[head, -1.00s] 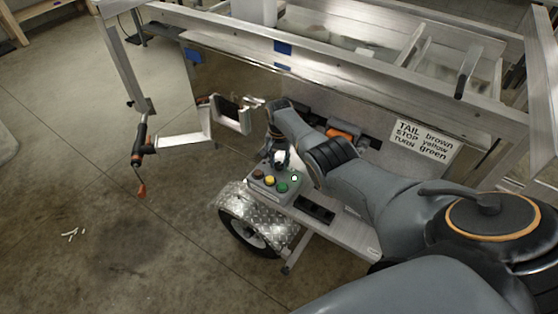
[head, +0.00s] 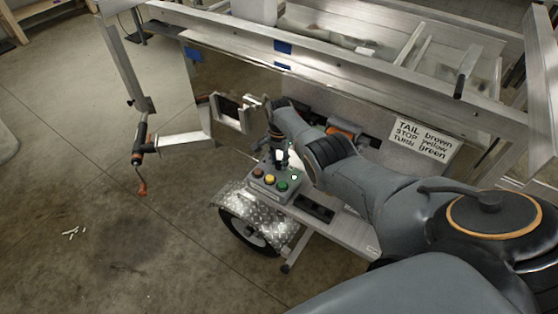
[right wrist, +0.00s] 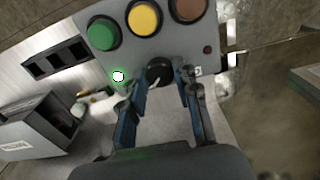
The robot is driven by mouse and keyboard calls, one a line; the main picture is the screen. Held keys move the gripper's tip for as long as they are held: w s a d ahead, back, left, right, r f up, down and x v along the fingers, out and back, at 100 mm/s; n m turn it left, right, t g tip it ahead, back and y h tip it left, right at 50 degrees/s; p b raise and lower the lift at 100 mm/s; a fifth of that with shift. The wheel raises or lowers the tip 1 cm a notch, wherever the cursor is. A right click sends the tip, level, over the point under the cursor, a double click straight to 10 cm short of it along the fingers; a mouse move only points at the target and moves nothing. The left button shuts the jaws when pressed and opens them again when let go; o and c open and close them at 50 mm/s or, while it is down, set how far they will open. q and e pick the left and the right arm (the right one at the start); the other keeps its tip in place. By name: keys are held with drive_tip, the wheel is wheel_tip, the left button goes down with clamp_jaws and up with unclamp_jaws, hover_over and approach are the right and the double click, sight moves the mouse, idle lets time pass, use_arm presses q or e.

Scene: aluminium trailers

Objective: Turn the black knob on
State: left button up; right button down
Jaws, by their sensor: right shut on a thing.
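A grey control box (head: 265,186) sits on the trailer's fender, with brown, yellow and green buttons on top. The black knob (right wrist: 159,69) is on the same face, below the yellow button (right wrist: 144,18) in the right wrist view. A white mark shows on the knob. My right gripper (right wrist: 163,75) has its blue-padded fingers on both sides of the knob and is shut on it. In the head view my right gripper (head: 279,157) comes down on the box from above and hides the knob. My left gripper is out of view.
A small white light with a green glow (right wrist: 118,76) is beside the knob. A lettered sign (head: 424,139) is fixed to the trailer (head: 340,66) behind my right arm. A metal arm with an orange-tipped crank (head: 140,160) sticks out at the left. The floor at left is mostly clear.

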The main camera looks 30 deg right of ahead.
sight(279, 164)
drive_tip(key=c, duration=1)
unclamp_jaws()
wheel_tip(279, 164, up, 12)
drive_tip(key=shift+f, duration=0.1)
